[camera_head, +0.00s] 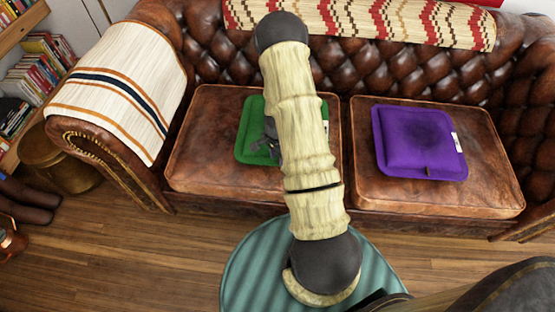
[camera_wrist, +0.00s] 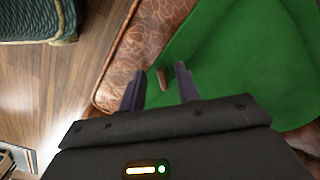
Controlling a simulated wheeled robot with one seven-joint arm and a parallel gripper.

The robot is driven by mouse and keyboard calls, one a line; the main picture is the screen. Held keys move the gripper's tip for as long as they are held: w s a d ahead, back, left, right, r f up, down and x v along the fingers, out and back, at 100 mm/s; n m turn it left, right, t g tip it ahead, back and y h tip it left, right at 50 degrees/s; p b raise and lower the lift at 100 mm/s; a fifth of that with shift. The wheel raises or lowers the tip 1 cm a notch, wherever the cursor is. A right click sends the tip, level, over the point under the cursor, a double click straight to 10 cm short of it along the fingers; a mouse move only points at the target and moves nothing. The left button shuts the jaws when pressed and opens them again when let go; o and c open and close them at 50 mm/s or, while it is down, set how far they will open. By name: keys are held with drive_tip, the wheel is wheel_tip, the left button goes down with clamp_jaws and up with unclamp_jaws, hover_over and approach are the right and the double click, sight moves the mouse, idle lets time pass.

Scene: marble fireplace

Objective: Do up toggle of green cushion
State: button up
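The green cushion (camera_head: 248,128) lies on the left seat of the brown leather sofa, partly hidden behind my arm. It fills the right of the wrist view (camera_wrist: 245,60). A small brown toggle (camera_wrist: 162,78) shows at the cushion's edge in the wrist view. My gripper (camera_wrist: 159,87) is open, with its two dark fingers apart on either side of the toggle as seen from the wrist. I cannot tell how far the fingertips are above it. In the head view my gripper (camera_head: 268,146) is over the cushion's front left part, mostly covered by my arm.
A purple cushion (camera_head: 415,140) with a white tag lies on the right seat. The sofa (camera_head: 215,165) has a striped throw (camera_head: 125,85) on its left arm. A teal striped footstool (camera_head: 245,275) stands in front. Wooden floor (camera_head: 130,240) is clear at left.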

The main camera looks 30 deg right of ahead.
drive_tip(key=shift+f, duration=0.75)
clamp_jaws()
drive_tip(key=shift+s+n, duration=0.1)
drive_tip(key=shift+n, duration=0.2)
drive_tip(key=n+p, duration=0.1)
drive_tip(key=n, duration=0.2)
drive_tip(key=shift+s+d+r, duration=0.1)
drive_tip(key=shift+s, duration=0.05)
drive_tip(key=n, duration=0.3)
drive_tip(key=n+p, duration=0.1)
drive_tip(key=n, duration=0.1)
drive_tip(key=shift+s+d, duration=0.25)
